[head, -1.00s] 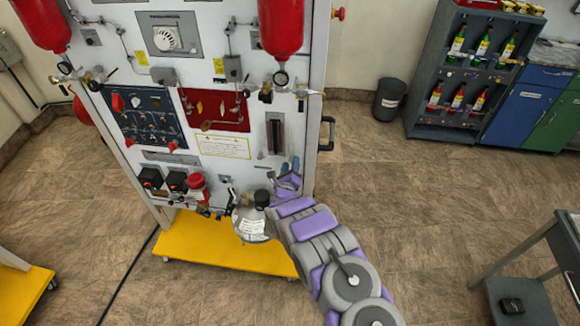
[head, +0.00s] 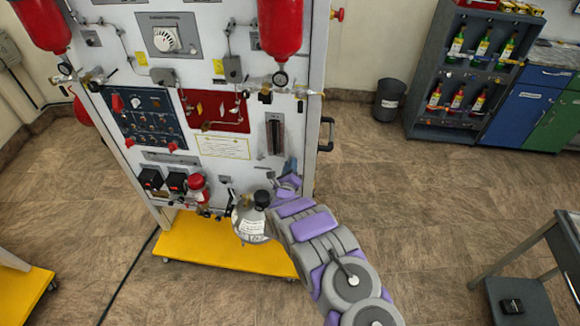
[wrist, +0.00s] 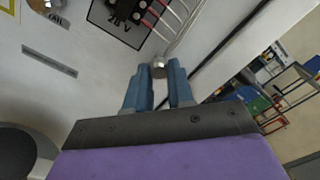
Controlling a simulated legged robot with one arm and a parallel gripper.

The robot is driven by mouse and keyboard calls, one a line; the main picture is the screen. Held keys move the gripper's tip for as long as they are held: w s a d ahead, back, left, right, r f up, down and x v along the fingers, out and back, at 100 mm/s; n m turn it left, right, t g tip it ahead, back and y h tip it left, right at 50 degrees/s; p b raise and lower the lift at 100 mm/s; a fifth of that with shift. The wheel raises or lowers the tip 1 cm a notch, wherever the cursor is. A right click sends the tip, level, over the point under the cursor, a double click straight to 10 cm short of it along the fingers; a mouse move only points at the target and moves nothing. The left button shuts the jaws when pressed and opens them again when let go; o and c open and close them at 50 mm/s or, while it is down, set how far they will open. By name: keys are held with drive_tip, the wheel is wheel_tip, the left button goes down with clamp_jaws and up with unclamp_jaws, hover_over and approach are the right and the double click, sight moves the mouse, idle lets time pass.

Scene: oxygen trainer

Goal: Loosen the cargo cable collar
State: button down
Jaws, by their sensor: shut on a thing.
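The cable collar (wrist: 159,69) is a small round metal piece at the centre of the wrist view, beside the white panel. My gripper (wrist: 159,78) has its two blue fingers on either side of the collar, gripping it at the tips. A grey cable or hose runs up from the collar. In the head view my gripper (head: 289,178) is at the lower right front of the white trainer panel (head: 225,172). The collar cannot be made out there.
A grey cylinder (head: 248,222) stands just left of my arm, above the yellow base (head: 205,245). In the wrist view a black connector block (wrist: 128,10) with several leads is above the collar. A cart (head: 515,290) stands far right. Floor between is clear.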

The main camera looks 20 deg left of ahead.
drive_tip(key=shift+n, duration=0.3)
drive_tip(key=shift+s+a+f+n+p, duration=0.1)
drive_tip(key=shift+n+p, duration=0.45)
drive_tip(key=shift+n, duration=5.3)
drive_tip(key=shift+s+a+f+n+p, duration=0.1)
drive_tip(key=shift+n+p, duration=0.45)
drive_tip(key=shift+n, duration=5.3)
drive_tip(key=c, duration=1)
unclamp_jaws()
drive_tip(key=shift+w+r, duration=0.1)
drive_tip(key=shift+r, duration=0.1)
